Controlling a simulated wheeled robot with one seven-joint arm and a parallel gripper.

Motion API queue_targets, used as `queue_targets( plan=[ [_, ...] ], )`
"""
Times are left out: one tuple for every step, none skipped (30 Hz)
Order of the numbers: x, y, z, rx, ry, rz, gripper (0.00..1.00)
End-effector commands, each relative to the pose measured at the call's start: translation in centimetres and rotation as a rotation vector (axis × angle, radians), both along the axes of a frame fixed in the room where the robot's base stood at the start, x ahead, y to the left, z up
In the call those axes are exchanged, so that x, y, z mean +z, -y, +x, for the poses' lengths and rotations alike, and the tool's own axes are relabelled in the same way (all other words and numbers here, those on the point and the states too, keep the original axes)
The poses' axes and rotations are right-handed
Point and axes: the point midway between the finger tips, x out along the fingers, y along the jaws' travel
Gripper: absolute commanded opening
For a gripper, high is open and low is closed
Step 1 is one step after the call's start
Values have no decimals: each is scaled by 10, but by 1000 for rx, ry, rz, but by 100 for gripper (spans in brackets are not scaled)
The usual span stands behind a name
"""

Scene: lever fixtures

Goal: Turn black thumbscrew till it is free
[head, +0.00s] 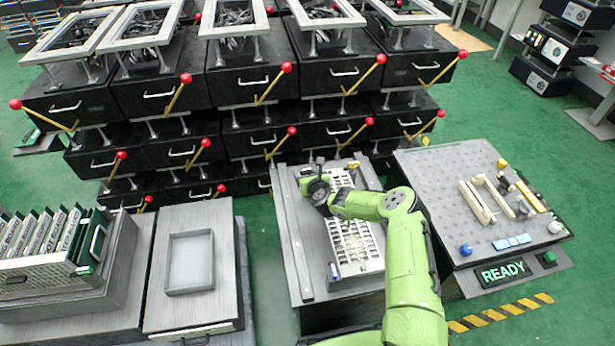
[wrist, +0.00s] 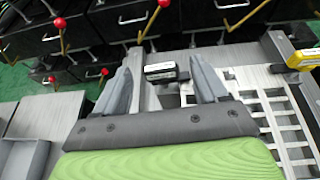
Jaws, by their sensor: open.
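A small black piece with a pale label face (wrist: 160,72), which looks like the black thumbscrew, stands at the far end of the grey bench. In the wrist view it lies between and just beyond the fingers of my gripper (wrist: 160,64). The fingers are spread apart, with nothing held between them. I cannot tell whether either finger touches the piece. In the head view my gripper (head: 313,178) is over the bench's far left part and hides much of that spot. A yellow piece (wrist: 303,59) stands to the right; it also shows in the head view (head: 353,164).
A slotted white plate (head: 357,245) lies on the bench, with a small blue piece (head: 333,272) beside it. Black drawer units with red-knobbed levers (head: 287,67) stand behind. A perforated table (head: 425,170) with a READY sign (head: 503,272) is right; a shallow tray (head: 190,262) is left.

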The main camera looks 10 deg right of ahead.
Motion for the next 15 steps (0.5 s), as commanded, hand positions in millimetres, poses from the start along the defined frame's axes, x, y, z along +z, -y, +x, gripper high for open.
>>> queue_targets(
  plan=[
    [-4,0,5,-1,1,0,72],
    [-5,-1,7,-1,1,0,72],
    [-5,0,10,-1,1,1,72],
    [-5,-1,11,1,0,1,72],
    [-5,-1,12,1,0,1,72],
    [-5,-1,12,1,0,1,72],
    [-4,-1,12,1,0,1,72],
    [-4,-1,12,1,0,1,72],
    [-4,-1,12,1,0,1,72],
    [-4,-1,12,1,0,1,72],
    [-4,-1,12,1,0,1,72],
    [-4,-1,12,1,0,1,71],
    [-4,-1,12,1,0,1,66],
    [-4,-1,12,1,0,1,62],
    [-4,-1,12,1,0,1,56]
  ],
)
